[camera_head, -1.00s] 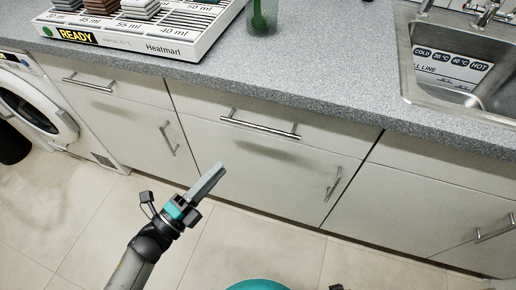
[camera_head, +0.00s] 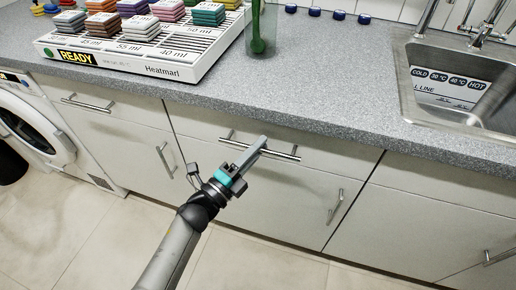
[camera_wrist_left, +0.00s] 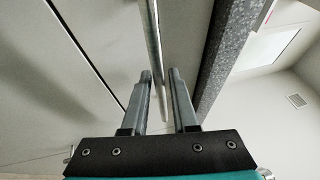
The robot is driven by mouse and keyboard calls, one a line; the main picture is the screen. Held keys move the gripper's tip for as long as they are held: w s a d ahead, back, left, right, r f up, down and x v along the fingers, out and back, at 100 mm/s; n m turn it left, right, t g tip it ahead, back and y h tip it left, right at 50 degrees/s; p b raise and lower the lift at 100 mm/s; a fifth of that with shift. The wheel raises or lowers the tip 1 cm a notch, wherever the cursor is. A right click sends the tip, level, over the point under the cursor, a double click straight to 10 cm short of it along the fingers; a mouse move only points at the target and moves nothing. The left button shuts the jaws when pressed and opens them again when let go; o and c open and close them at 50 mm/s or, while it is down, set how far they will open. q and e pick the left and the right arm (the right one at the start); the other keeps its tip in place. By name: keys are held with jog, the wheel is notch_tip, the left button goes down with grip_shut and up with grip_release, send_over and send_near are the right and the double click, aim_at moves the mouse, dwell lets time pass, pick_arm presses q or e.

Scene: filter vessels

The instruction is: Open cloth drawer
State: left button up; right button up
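The middle drawer (camera_head: 330,152) under the counter is closed, its white front flush with the cabinet. I see no label telling whether it is the cloth drawer. Its metal bar handle (camera_head: 282,154) runs across the front. My left gripper (camera_head: 262,142) is at this handle, its fingers covering the bar's middle. In the left wrist view the gripper (camera_wrist_left: 160,76) is open, with the handle bar (camera_wrist_left: 152,35) running between the two fingers, apparently not clamped. My right gripper is out of view.
Another drawer with a bar handle (camera_head: 88,103) is at the left, beside a white washing machine (camera_head: 35,125). The grey counter (camera_head: 300,100) overhangs the drawers. It carries a white rack (camera_head: 150,65) of folded cloths, a green-tinted vessel (camera_head: 262,30) and a sink (camera_head: 460,85). The floor in front is clear.

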pick_arm(q)
grip_shut()
dwell(1.5)
